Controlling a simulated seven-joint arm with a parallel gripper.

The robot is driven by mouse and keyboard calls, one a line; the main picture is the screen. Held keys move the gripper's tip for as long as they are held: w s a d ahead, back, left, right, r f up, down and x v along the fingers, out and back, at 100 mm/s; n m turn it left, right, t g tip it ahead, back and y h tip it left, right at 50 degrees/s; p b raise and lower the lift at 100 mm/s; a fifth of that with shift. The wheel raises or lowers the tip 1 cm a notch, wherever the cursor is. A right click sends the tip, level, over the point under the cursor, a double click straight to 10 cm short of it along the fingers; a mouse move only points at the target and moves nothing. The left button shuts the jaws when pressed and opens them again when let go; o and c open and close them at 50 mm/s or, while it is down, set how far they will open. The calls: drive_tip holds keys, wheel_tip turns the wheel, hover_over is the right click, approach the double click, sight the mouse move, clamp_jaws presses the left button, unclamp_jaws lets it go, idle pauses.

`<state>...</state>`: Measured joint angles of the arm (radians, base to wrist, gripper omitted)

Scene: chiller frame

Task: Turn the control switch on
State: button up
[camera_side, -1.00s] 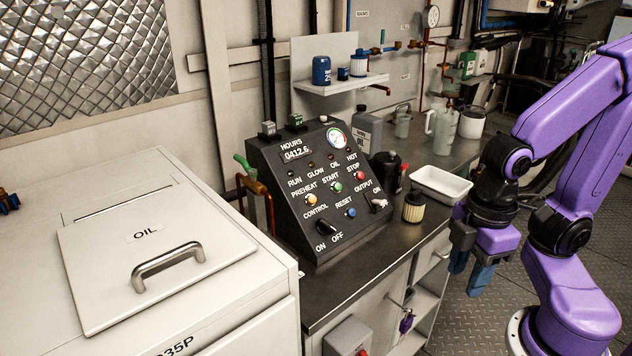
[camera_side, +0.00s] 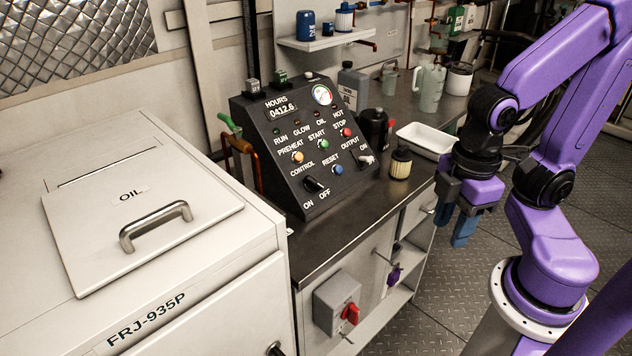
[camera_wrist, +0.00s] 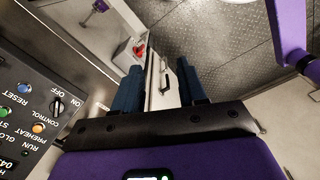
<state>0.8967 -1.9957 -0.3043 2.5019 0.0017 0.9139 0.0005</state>
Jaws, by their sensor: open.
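The control switch (camera_side: 315,184) is a black knob low on the sloped front of the dark control panel (camera_side: 345,193), below the CONTROL label and above the ON and OFF labels. Its pointer seems to lean toward OFF, but it is too small to be sure. The switch also shows at the left edge of the wrist view (camera_wrist: 58,107). My gripper (camera_side: 453,228) hangs to the right of the panel, beyond the counter's front edge, pointing down and well apart from the switch. Its two blue fingers (camera_wrist: 160,82) are spread with nothing held between them.
The panel also has several buttons and an output switch (camera_side: 366,160). A filter (camera_side: 400,163), a white tray (camera_side: 428,138) and a black container (camera_side: 374,128) stand on the counter to its right. A grey box with a red handle (camera_side: 350,313) projects from the cabinet front. The oil cabinet (camera_side: 140,232) is at left.

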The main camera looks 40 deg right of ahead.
drive_tip(key=w+a+r+m+t+h, duration=0.1)
drive_tip(key=w+a+r+m, duration=0.15)
drive_tip(key=w, duration=0.65)
drive_tip(key=w+a+r+m+h, duration=0.1)
drive_tip(key=w+a+m, duration=0.15)
drive_tip(key=w, duration=0.65)
drive_tip(key=m+h, duration=0.2)
drive_tip(key=m, duration=0.1)
approach(314, 181)
drive_tip(key=x, duration=0.8)
drive_tip(key=shift+d+f, duration=0.1)
drive_tip(key=shift+f, duration=0.25)
clamp_jaws()
